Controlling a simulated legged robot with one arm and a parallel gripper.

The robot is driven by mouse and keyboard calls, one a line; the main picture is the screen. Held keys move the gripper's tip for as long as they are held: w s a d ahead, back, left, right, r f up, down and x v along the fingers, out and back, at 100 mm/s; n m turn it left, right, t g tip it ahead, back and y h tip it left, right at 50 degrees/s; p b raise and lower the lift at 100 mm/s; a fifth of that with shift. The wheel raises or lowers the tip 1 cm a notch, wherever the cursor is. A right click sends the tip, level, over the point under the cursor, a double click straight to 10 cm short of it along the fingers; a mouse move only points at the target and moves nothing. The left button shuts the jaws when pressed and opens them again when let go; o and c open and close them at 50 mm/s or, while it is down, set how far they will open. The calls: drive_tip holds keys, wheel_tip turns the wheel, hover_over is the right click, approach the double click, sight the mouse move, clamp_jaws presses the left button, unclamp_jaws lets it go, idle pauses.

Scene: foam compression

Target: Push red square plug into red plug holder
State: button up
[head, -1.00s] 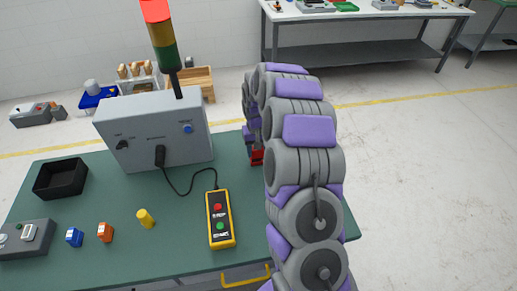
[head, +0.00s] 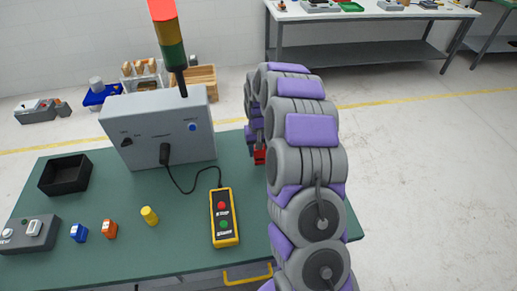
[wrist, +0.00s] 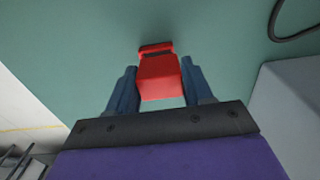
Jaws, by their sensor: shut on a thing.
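My gripper (wrist: 159,68) is shut on a red block, the red square plug (wrist: 159,82), with one dark blue finger on each side of it. A darker red part with a dark band (wrist: 155,48) shows just beyond the plug, close to the green table top. I cannot tell whether this is the red plug holder or how deep the plug sits in it. In the head view a bit of red (head: 260,156) shows low beside my arm at the table's right side. My arm hides most of the gripper there.
A grey control box (head: 160,130) with a signal tower (head: 168,30) stands left of my arm. A cable runs to a yellow button pendant (head: 224,218). Blue (head: 79,233), orange (head: 109,229) and yellow (head: 149,216) plugs and a black tray (head: 65,174) are farther left.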

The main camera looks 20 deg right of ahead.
drive_tip(key=shift+d+f, duration=0.25)
idle(0.3)
drive_tip(key=shift+f, duration=0.7)
drive_tip(key=o, duration=1.5)
drive_tip(key=shift+c, duration=0.2)
drive_tip(key=shift+r, duration=0.2)
drive_tip(key=shift+r+p, duration=0.95)
drive_tip(key=shift+r, duration=1.85)
